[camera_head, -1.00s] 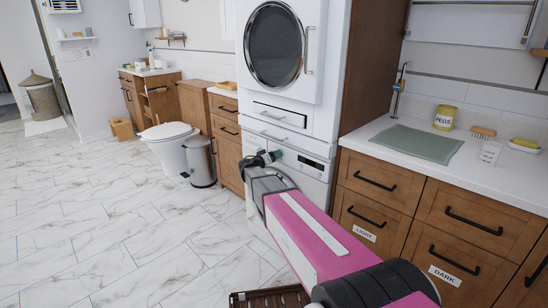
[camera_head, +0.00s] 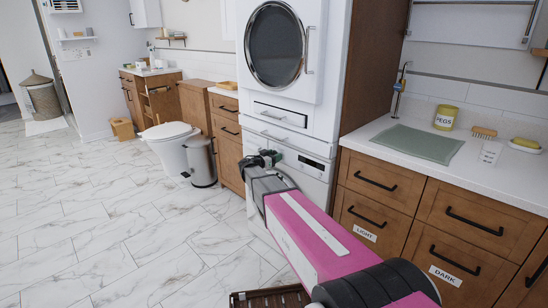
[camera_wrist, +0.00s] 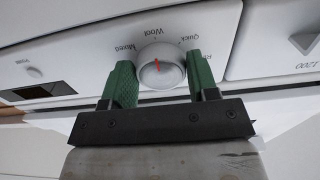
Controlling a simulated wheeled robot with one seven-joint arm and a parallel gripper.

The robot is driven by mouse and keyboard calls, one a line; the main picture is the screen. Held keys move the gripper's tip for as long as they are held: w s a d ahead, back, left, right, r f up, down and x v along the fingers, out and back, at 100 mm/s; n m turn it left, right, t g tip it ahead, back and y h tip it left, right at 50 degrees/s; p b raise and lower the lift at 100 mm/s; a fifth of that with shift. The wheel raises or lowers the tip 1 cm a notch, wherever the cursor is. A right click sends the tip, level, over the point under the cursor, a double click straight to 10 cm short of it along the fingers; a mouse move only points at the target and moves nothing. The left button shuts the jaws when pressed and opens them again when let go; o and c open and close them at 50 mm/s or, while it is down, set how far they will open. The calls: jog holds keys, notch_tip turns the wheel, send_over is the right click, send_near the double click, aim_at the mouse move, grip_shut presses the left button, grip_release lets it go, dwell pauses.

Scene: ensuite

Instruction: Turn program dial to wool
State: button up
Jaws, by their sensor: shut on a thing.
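The program dial (camera_wrist: 165,76) is a round white knob with a red pointer mark, on the washing machine's white control panel (camera_wrist: 85,62). The wrist view shows its lettering upside down, with Mixed, Wool and Quick around the dial. The red mark points at the Wool label (camera_wrist: 152,30). My gripper (camera_wrist: 161,74) has its two green fingers on either side of the dial, shut on it. In the head view my gripper (camera_head: 264,159) is at the front of the lower white machine (camera_head: 312,188) and hides the dial.
A dryer with a round door (camera_head: 275,46) is stacked above. Wooden drawers labelled LIGHT and DARK (camera_head: 462,228) stand to the right under a white counter (camera_head: 378,128). A pedal bin (camera_head: 201,162) and toilet (camera_head: 166,131) are to the left.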

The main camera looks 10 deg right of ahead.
dwell(0.3)
jog(key=o, duration=0.9)
jog(key=v, duration=1.1)
jog(key=s+d+f+n+g+y, duration=0.2)
jog(key=s+d+f+g, duration=0.1)
jog(key=s+d+f, duration=0.3)
jog(key=s+d+f+n+g+y, duration=0.25)
jog(key=s+d+f+g, duration=0.2)
jog(key=s, duration=0.35)
jog(key=s+f+n+g+y, duration=0.1)
jog(key=s+n+y, duration=0.1)
jog(key=s, duration=0.3)
jog(key=s+a+f+n+g+y, duration=0.1)
jog(key=s+n+y, duration=0.1)
jog(key=s+y, duration=0.2)
jog(key=s+f+n+g+y, duration=0.1)
jog(key=s+f+n+y, duration=0.1)
jog(key=s+y, duration=0.2)
jog(key=shift+s+a+f, duration=0.1)
jog(key=shift+s, duration=0.85)
jog(key=shift+s+a, duration=0.15)
jog(key=shift+s, duration=0.8)
